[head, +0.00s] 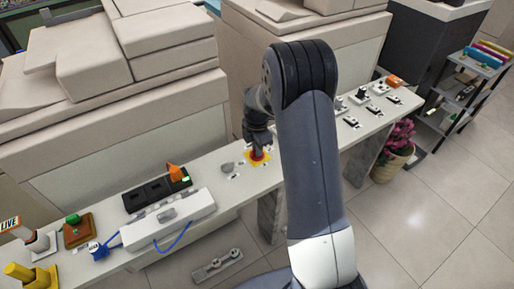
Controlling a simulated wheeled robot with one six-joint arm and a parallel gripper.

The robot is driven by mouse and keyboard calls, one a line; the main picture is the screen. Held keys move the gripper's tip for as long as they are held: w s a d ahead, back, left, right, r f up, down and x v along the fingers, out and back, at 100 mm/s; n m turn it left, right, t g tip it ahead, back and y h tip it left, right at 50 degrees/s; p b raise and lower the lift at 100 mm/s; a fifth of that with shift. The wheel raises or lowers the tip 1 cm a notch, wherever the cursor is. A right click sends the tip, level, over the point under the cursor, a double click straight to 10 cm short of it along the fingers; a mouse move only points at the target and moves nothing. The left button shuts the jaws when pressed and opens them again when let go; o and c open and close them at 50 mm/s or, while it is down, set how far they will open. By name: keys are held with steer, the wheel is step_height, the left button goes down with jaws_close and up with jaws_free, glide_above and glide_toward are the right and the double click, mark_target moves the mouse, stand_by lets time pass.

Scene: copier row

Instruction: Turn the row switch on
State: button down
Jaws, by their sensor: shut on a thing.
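A red switch (257,157) on a square yellow plate sits on the long pale bench (222,158), near its middle. It looks like the row switch. My gripper (257,148) points down over it and is shut on its upper part. The jaws and dark wrist hide most of the switch's top, so I cannot tell which way it is turned. No label on it can be read.
A white power strip (168,220) with a blue cord, a black block (157,192) with an orange lever, and a green-button box (77,231) stand left. Small switches (360,97) lie right. Copiers (120,60) stand behind. A potted plant (393,155) and a shelf (462,105) are right.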

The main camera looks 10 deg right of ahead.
steer(key=shift+m, duration=0.4)
steer(key=m, duration=0.3)
steer(key=shift+m+b, duration=0.3)
steer(key=shift+b, duration=0.1)
steer(key=m, duration=0.4)
steer(key=shift+m, duration=0.3)
steer(key=m+b, duration=0.1)
steer(key=m, duration=0.3)
steer(key=shift+m, duration=2.4)
steer(key=c, duration=1.5)
jaws_free()
